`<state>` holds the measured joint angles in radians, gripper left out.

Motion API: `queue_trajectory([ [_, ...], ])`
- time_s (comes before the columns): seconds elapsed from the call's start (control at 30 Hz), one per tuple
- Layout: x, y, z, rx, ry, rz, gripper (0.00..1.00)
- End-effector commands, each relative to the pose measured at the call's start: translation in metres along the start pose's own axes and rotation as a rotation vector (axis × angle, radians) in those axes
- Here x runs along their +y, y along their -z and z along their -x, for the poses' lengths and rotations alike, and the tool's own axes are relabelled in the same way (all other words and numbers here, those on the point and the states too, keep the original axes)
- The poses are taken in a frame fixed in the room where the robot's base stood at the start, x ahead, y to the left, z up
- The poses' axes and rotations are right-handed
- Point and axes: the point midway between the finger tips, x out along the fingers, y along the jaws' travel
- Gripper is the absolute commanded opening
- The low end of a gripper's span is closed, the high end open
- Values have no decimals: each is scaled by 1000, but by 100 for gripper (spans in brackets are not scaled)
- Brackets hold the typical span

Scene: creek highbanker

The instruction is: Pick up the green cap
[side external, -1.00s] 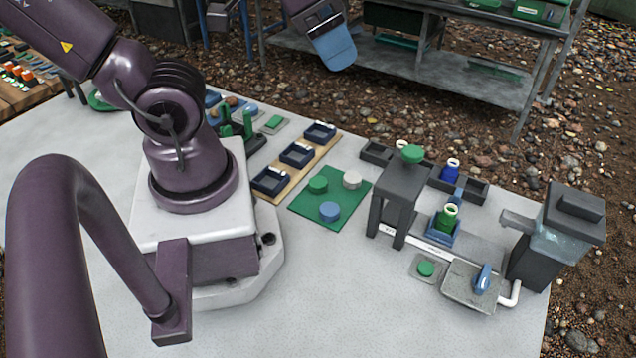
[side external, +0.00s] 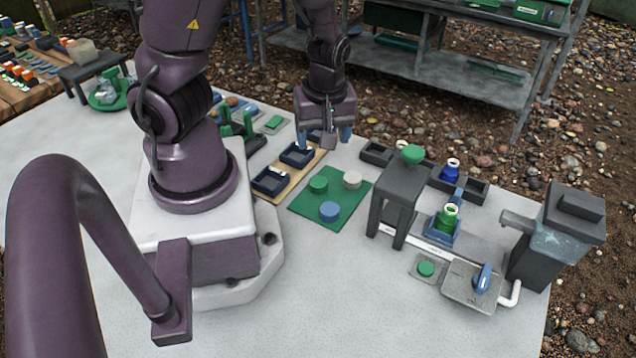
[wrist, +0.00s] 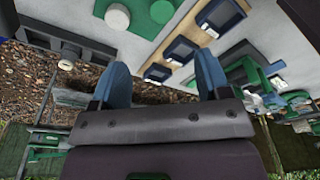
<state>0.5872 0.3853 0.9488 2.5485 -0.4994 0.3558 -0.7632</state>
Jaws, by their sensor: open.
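A round green cap (side external: 318,185) lies on a green mat (side external: 306,211), with a white cap (side external: 352,180) to its right and a blue cap (side external: 329,211) in front. The green cap (wrist: 162,11) and the white cap (wrist: 117,17) show at the top of that view.
Dark blue trays (side external: 271,181) on a wooden board stand left of the mat. A dark stand (side external: 398,190) with a green knob rises to the right. A bottle with green contents (side external: 447,218) sits beside it.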

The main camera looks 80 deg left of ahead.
Motion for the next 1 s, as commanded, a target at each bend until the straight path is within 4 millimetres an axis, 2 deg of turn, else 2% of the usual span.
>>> queue_trajectory([
  [0.17, 0, 1, -8, 4, -2, 30, 70],
  [0.8, 0, 1, -64, 3, 2, 24, 70],
  [1.0, 0, 0, -76, 1, -1, 23, 70],
])
